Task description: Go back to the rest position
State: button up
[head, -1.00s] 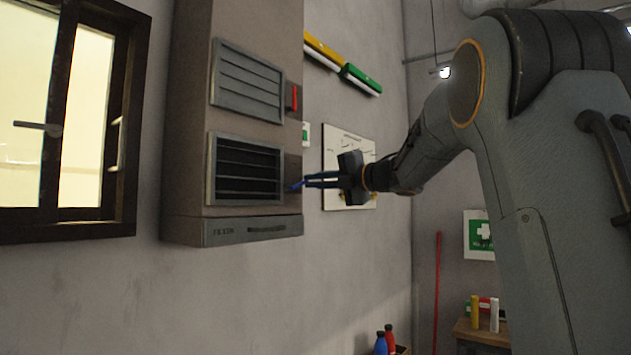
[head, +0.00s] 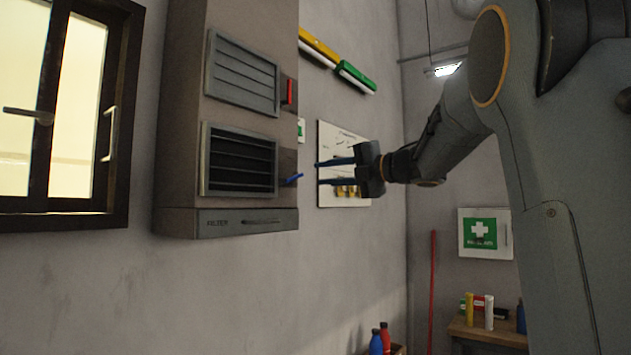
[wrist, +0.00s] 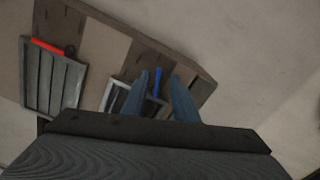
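My gripper (head: 318,174) is open and empty, its two fingers apart and pointing left toward the wall cabinet. In the head view it is just right of the blue lever (head: 293,179), with a small gap between them. The blue lever sticks out from the cabinet's right side beside the lower louvre (head: 239,161), whose slats stand open with dark gaps. In the wrist view the blue lever (wrist: 157,81) shows between my gripper's fingers (wrist: 164,97), beyond their tips.
The grey-brown cabinet (head: 228,222) carries an upper louvre (head: 243,73) with shut slats and a red lever (head: 289,91). A window (head: 122,120) is at left. A whiteboard (head: 330,140) hangs behind my gripper. A small table (head: 490,336) holds several bottles at lower right.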

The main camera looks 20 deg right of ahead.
jog(key=shift+v, duration=1.1)
jog(key=w+d+f+m+t+h, duration=0.1)
jog(key=w+f+m+h, duration=0.1)
jog(key=f+m+h, duration=0.4)
jog(key=w+f+m+t+h, duration=0.1)
jog(key=w+f+m+h, duration=0.15)
jog(key=f+m, duration=0.7)
jog(key=s+f+m+g+h, duration=0.1)
jog(key=s+f+m+g, duration=0.15)
jog(key=f, duration=0.65)
jog(key=s+f+m+g+h, duration=0.2)
jog(key=s+f+m, duration=0.1)
jog(key=f, duration=0.5)
jog(key=s+a+f+m+g, duration=0.2)
jog(key=s+a+f+g, duration=0.1)
jog(key=s+f, duration=0.5)
jog(key=s+a+f+m+g, duration=0.3)
jog(key=s+f, duration=0.5)
jog(key=s, duration=0.4)
jog(key=s+a+f+m+g, duration=0.3)
jog(key=s+a+f+g, duration=0.1)
jog(key=s+f, duration=0.4)
jog(key=shift+s+a+g+y, duration=0.35)
jog(key=shift+s+g+y, duration=0.1)
jog(key=shift+s, duration=0.45)
